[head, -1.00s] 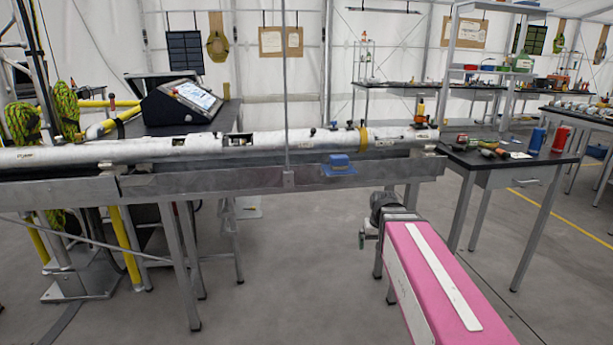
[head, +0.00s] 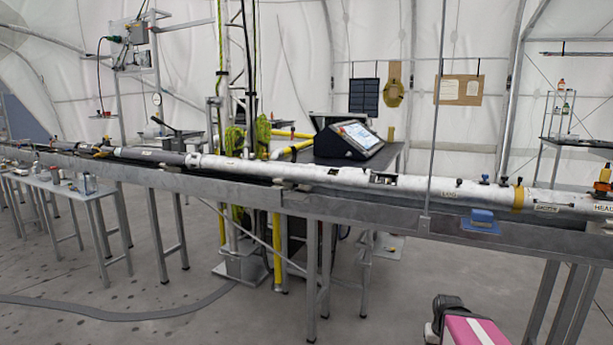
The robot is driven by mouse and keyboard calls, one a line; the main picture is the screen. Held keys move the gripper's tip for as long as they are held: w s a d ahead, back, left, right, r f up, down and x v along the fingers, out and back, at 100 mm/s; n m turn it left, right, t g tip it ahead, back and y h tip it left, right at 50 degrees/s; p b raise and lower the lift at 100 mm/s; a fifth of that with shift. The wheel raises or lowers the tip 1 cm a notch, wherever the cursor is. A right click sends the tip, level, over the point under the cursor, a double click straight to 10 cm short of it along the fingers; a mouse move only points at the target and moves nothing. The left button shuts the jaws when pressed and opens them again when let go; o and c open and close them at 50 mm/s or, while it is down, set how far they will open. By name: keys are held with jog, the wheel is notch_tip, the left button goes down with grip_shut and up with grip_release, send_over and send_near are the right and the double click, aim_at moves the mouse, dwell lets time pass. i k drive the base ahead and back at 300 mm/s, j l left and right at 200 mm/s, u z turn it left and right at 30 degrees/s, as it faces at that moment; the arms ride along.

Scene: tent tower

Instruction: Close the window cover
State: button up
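A long whitish metal tube (head: 290,173) lies level along a grey steel beam (head: 350,213). It has a dark rectangular opening (head: 383,179) in its side, right of centre, which looks uncovered. I cannot make out for certain which part is the window cover, or whether it lies against this opening. Small dark knobs (head: 484,179) and a yellow band (head: 518,197) sit on the tube further right.
A console (head: 350,139) stands behind the tube. A hose (head: 130,315) crosses the floor at left. The floor in front is mostly clear.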

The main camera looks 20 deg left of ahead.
aim_at(355, 176)
jog(key=i+l+u, duration=0.1)
jog(key=u, duration=0.6)
